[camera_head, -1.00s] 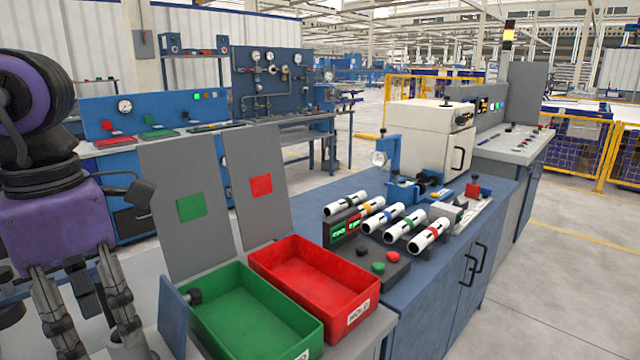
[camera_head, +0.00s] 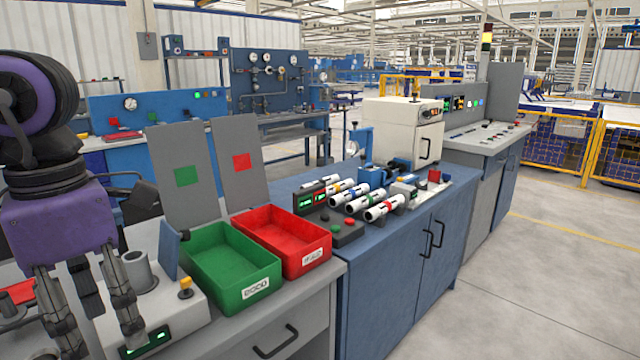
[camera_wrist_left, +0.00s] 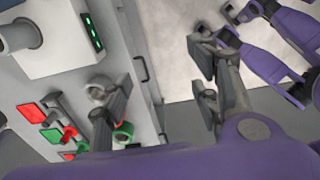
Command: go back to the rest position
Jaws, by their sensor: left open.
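My left gripper (camera_head: 92,318) hangs fingers down at the left of the head view. Its fingers are apart with nothing between them. In the left wrist view its fingers (camera_wrist_left: 160,108) also stand wide apart and empty. They appear over the edge of the grey bench and the floor. Purple and dark parts of my own body show at the upper right of that view. I cannot tell whether they include my right gripper's jaws. The head view does not show my right gripper.
A grey fixture (camera_head: 178,312) with an upright tube is beside my left gripper. Green bin (camera_head: 262,290) and red bin (camera_head: 318,258) look empty. Several white pipes (camera_head: 384,208) lie in a rack on the blue cabinet (camera_head: 385,262). Open floor (camera_head: 545,290) lies at right.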

